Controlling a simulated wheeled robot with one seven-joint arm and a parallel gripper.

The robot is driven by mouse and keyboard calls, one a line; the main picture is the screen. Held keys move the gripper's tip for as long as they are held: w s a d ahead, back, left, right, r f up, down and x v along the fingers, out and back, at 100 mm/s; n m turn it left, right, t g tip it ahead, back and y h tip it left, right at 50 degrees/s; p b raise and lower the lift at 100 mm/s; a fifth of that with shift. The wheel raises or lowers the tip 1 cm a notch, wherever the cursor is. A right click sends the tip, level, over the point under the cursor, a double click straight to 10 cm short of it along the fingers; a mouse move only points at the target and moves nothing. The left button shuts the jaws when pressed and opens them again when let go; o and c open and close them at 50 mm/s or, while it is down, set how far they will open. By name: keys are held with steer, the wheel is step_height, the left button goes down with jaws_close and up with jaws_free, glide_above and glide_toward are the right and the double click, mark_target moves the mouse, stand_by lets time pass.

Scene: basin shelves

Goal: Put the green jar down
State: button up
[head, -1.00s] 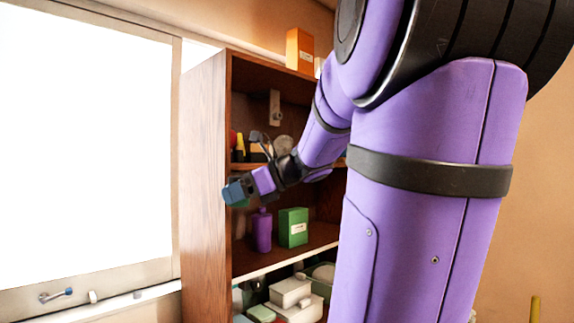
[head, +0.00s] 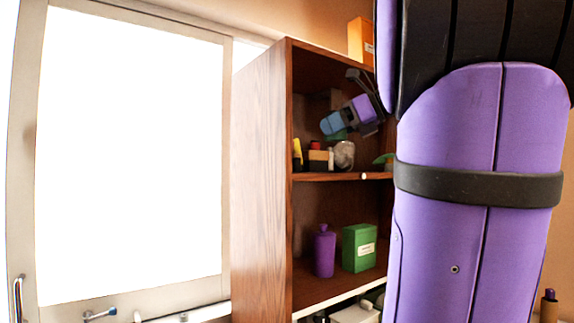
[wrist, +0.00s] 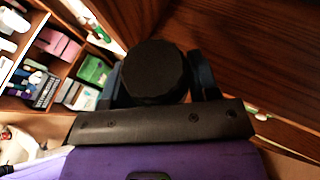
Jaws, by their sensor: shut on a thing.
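My gripper (head: 334,124) has blue fingers and is at the upper compartment of the brown wooden shelf unit in the head view. It is shut on the green jar (head: 340,135), of which only a small green part shows below the fingers. In the wrist view a round black top (wrist: 154,70), which looks like the jar's lid, sits between the two fingers. The jar appears above the upper shelf board (head: 330,177), apart from it. How deep it is in the compartment I cannot tell.
On the upper board stand a yellow-topped item (head: 297,153), a small box (head: 319,160) and a grey round thing (head: 344,154). Below are a purple bottle (head: 324,252) and a green box (head: 359,247). An orange box (head: 360,40) is on top.

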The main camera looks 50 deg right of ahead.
steer(key=w+d, duration=0.1)
steer(key=w, duration=0.3)
steer(key=w+d+f, duration=0.1)
steer(key=w, duration=0.4)
steer(key=w+d, duration=0.1)
steer(key=w, duration=0.4)
steer(key=shift+w+d+f, duration=0.15)
steer(key=shift+w+d, duration=0.05)
steer(key=shift+d, duration=0.05)
steer(key=shift+s+f, duration=0.1)
steer(key=shift+f, duration=1.05)
step_height(320, 180, down, 3)
steer(key=shift+f, duration=0.1)
steer(key=shift+w+f, duration=0.1)
steer(key=shift+w, duration=0.1)
steer(key=shift+f, duration=0.15)
steer(key=o, duration=1.1)
